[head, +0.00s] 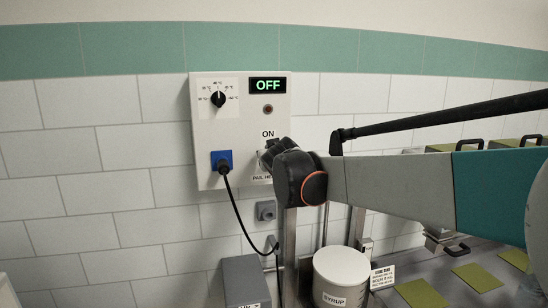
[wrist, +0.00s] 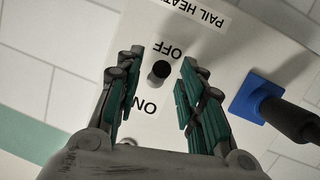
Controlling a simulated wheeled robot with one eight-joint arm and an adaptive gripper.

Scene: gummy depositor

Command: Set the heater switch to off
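The heater switch (wrist: 160,71) is a small black-tipped lever on the white control box (head: 202,130). In the wrist view, upside down, its tip is beside the OFF label (wrist: 166,52), with the ON label (wrist: 146,106) farther off. The box's display (head: 268,85) reads OFF in green, and the round lamp (head: 268,110) below it looks dark red and unlit. My gripper (wrist: 162,55) is open, with one finger on each side of the switch and a visible gap to it. In the head view my arm hides the switch.
A dial (head: 218,98) and a blue socket (head: 221,160) with a black plug and cable are on the box's left side. Below stand a grey box (head: 246,280) and a white syrup pail (head: 341,272). Green trays (head: 420,293) lie at the right.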

